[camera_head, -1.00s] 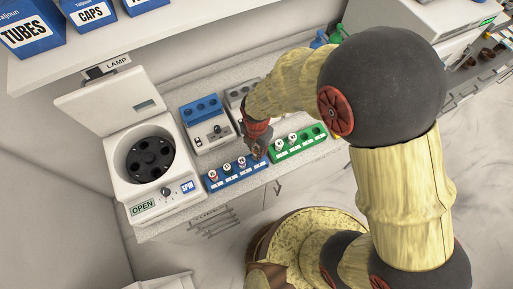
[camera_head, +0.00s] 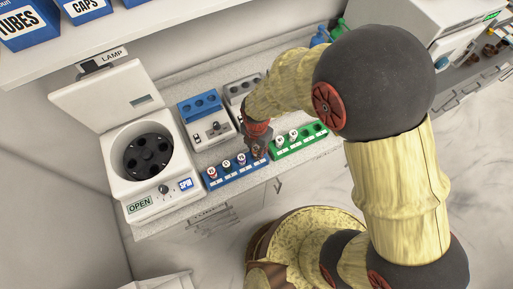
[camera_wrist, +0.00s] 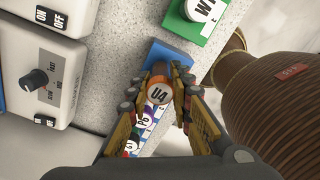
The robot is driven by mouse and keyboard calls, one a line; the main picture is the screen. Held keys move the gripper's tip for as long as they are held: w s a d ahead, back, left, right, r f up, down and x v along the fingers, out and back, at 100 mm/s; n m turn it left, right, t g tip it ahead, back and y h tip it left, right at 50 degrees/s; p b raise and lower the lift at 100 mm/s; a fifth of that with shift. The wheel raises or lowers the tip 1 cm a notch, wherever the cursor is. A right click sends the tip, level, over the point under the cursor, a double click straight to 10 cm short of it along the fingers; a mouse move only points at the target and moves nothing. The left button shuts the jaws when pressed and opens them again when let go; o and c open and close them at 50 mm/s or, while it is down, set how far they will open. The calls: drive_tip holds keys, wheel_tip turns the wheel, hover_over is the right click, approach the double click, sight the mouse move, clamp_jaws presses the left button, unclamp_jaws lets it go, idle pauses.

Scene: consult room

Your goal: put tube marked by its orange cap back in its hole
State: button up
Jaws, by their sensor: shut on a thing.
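My gripper (camera_wrist: 160,95) is shut on the orange-capped tube (camera_wrist: 159,92), whose cap top reads U4. The tube is seen from above, so how deep it sits is hidden. In the wrist view it is over the blue rack (camera_wrist: 168,54), near one end. In the head view my gripper (camera_head: 260,152) is at the right end of the blue rack (camera_head: 238,179), and the tube is hidden there. Several other capped tubes (camera_head: 227,164) stand in this rack to the left of my gripper.
A green rack (camera_head: 300,148) with white-topped tubes is close on the right. A grey device with a blue block (camera_head: 200,107) is behind. An open centrifuge (camera_head: 150,190) stands at the left. Shelf boxes (camera_head: 83,10) are above.

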drive_tip(key=shift+f+b, duration=0.35)
drive_tip(key=shift+f, duration=0.35)
drive_tip(key=o, duration=1.1)
drive_tip(key=shift+c, duration=0.2)
drive_tip(key=shift+r, duration=0.1)
wheel_tip(320, 180, up, 12)
drive_tip(key=shift+f, duration=0.1)
